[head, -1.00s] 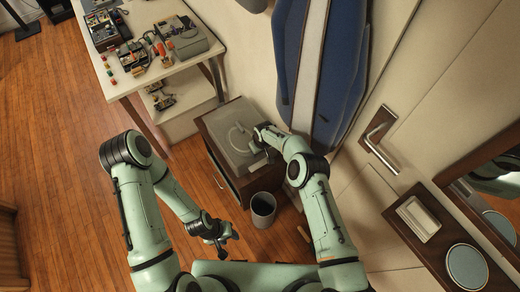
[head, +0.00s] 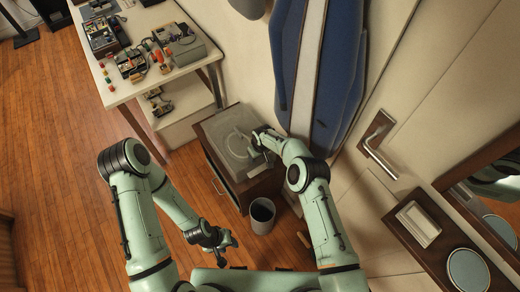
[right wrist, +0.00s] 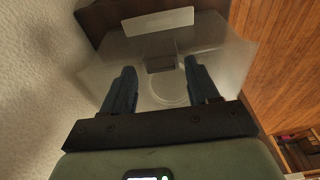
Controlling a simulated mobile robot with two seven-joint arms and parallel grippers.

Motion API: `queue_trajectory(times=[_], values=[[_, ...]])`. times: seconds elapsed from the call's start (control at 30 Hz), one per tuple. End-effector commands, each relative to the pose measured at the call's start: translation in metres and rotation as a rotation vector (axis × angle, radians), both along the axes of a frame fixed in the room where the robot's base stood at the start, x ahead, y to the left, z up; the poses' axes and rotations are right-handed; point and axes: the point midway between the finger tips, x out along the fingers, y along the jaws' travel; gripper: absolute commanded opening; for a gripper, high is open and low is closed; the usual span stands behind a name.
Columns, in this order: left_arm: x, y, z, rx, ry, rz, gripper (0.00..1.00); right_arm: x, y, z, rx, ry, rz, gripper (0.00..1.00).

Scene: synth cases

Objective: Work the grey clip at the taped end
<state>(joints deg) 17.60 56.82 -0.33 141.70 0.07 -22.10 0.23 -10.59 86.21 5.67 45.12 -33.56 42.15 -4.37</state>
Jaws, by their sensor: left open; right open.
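A grey, partly see-through flat object (head: 232,143) lies on top of a low dark-wood cabinet. In the right wrist view it shows a pale strip (right wrist: 158,20) at its far edge, a small grey-brown rectangle (right wrist: 160,63) and a round ring below that. I cannot tell for sure which part is the grey clip or the taped end. My right gripper (head: 254,140) is over the right part of the flat object. In its wrist view the open fingers (right wrist: 160,72) stand on either side of the small rectangle, with nothing between them. My left gripper (head: 221,243) is open and empty, low over the floor.
The cabinet (head: 253,187) stands against the wall below a blue padded board (head: 335,70). A dark bin (head: 262,214) stands in front of it. A workbench (head: 205,50) with electronics is at upper left. A door handle (head: 375,140) is at right.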

Motion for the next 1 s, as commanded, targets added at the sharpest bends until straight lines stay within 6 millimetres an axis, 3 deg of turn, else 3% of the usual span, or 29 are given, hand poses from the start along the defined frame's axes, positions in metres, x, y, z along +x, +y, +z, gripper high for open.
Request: queue_trajectory(times=[0.23, 0.57, 0.7, 1.0], values=[[-0.019, 0.0, -0.021, 0.0, 0.021, 0.0, 0.43, -0.008, -0.005, 0.041, 0.0, -0.001, 0.0, 0.6], [-0.026, 0.0, -0.03, 0.0, 0.029, 0.0, 0.43, -0.015, -0.011, 0.105, -0.002, -0.001, 0.0, 0.6], [-0.026, 0.0, -0.032, 0.0, 0.03, 0.0, 0.43, -0.017, -0.012, 0.116, -0.002, 0.001, 0.0, 0.6], [-0.026, 0.0, -0.032, 0.0, 0.03, 0.0, 0.43, -0.018, -0.013, 0.119, -0.002, 0.001, 0.0, 0.6]])
